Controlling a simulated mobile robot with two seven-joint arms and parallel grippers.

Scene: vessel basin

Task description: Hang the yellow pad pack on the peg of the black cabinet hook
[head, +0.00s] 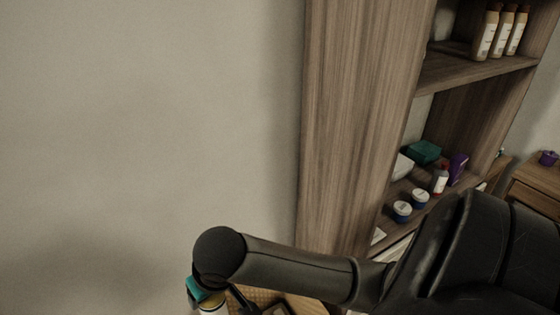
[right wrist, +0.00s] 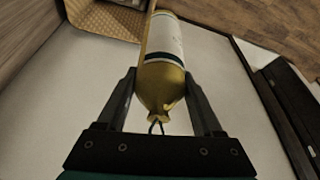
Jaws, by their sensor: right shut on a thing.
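The yellow pad pack (right wrist: 165,85), a gold-yellow pouch with a white label and a gathered end with a small dark loop, is between the fingers of my right gripper (right wrist: 160,76) in the right wrist view. The right gripper is shut on it, one finger along each side. In the head view my right arm comes in from the right, and a small part of the pack (head: 212,309) shows at the bottom edge below the wrist. I cannot make out the black cabinet hook or its peg in either view. My left gripper is in neither view.
A tall wooden shelf unit (head: 350,120) stands right of the bare wall (head: 150,130). A woven tan surface (right wrist: 105,20) and a dark-edged panel (right wrist: 275,105) show in the right wrist view.

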